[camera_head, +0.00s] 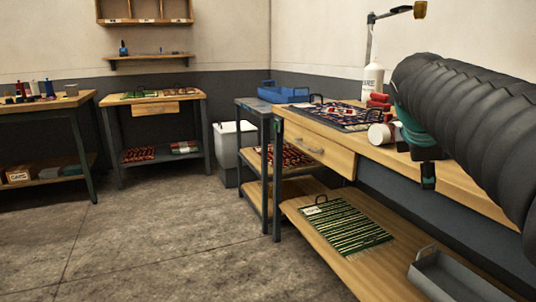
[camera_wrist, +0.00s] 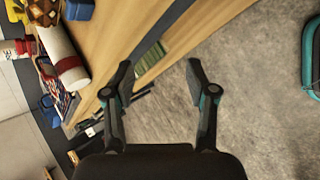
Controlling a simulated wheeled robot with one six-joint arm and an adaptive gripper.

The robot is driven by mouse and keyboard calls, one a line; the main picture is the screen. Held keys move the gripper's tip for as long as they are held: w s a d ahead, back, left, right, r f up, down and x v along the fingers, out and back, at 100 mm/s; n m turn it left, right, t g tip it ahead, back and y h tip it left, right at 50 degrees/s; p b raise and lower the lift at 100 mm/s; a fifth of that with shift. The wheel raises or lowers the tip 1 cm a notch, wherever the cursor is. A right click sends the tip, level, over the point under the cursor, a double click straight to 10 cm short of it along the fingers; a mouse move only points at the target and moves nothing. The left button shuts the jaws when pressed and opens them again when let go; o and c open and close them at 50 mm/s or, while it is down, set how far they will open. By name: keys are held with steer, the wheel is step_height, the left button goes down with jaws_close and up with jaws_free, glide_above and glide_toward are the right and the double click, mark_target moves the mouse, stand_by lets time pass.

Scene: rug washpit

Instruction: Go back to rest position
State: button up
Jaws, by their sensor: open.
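My gripper (camera_wrist: 160,80) is open and empty in the wrist view, its two dark fingers spread apart over the floor beside the workbench edge. In the head view my dark arm comes in from the right, and the gripper end (camera_head: 428,178) hangs down at the front edge of the wooden workbench (camera_head: 455,178). Nothing is between the fingers. The arm hides part of the bench top at the right.
A patterned rug (camera_head: 345,116), a white bottle (camera_head: 372,82), red rolls (camera_head: 378,101) and a white roll (camera_head: 380,135) lie or stand on the bench. A green striped rug (camera_head: 345,226) and a grey tray (camera_head: 455,280) are on the lower shelf. The floor (camera_head: 170,235) at left is clear.

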steer(key=s+a+f+m+y, duration=0.3)
steer(key=s+a+f+m, duration=0.4)
steer(key=s+f, duration=0.2)
steer(key=s+a+f+m+y, duration=0.2)
steer(key=s+a+f+m, duration=0.4)
steer(key=f, duration=0.7)
steer(key=s+a, duration=0.2)
steer(key=s, duration=0.1)
steer(key=shift+s+m+y, duration=0.35)
steer(key=shift+m+y, duration=0.05)
